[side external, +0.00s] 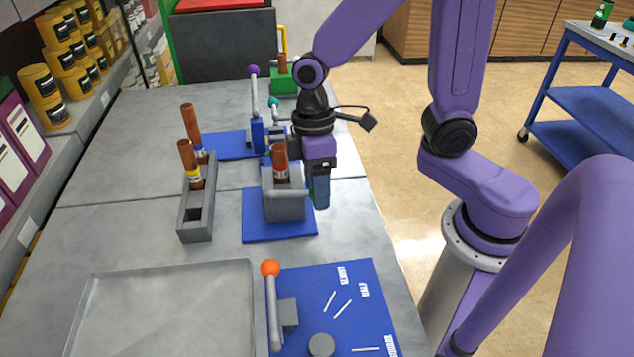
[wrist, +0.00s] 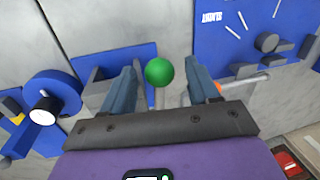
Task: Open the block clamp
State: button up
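The block clamp (side external: 285,206) is a grey block on a blue base plate (side external: 260,228), with a brown tube (side external: 279,155) standing in it. In the wrist view, a green ball knob (wrist: 159,71) on a grey lever (wrist: 160,98) lies between my two fingers. My gripper (side external: 319,195) is at the right side of the clamp in the side view. In the wrist view my gripper (wrist: 160,82) is open, with gaps between the fingers and the knob. The knob is hidden in the side view, and I cannot tell how the lever joins the block.
A grey rack (side external: 197,218) with brown tubes stands left of the clamp. An orange-knobbed lever (side external: 272,300) and a blue panel (side external: 350,300) are in front, beside a grey tray (side external: 165,310). A purple-knobbed lever (side external: 255,100) stands behind.

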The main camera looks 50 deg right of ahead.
notch_tip(320, 180, up, 17)
jog(key=w+d, duration=0.2)
jog(key=shift+w+d, duration=0.15)
jog(key=shift+w, duration=0.1)
dwell(0.3)
